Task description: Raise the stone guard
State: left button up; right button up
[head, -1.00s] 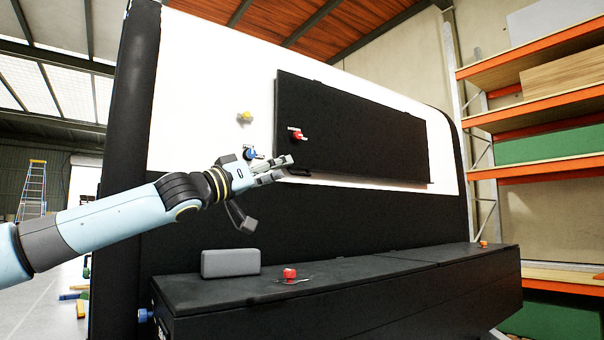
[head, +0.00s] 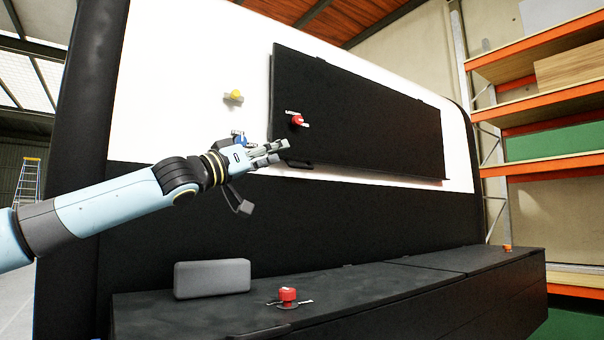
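The stone guard (head: 365,110) is a long black panel on the white upper front of the caravan. It hangs down, nearly flat against the wall, with a red knob (head: 297,120) near its left edge. A small dark handle (head: 300,165) shows under its lower left corner. My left gripper (head: 268,155) is at that lower left corner, in front of the wall. Its fingers point right and look apart, with nothing seen between them. I cannot tell whether they touch the panel. A blue knob (head: 238,138) is partly hidden behind the gripper. My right gripper is not in view.
A yellow knob (head: 234,96) is on the white wall left of the panel. Below, a black box lid (head: 370,290) carries a grey block (head: 212,279) and a red latch (head: 288,296). Orange shelving (head: 540,125) stands at the right.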

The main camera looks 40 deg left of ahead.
aim_at(352, 120)
jog(key=i+j, duration=1.05)
jog(key=j, duration=0.15)
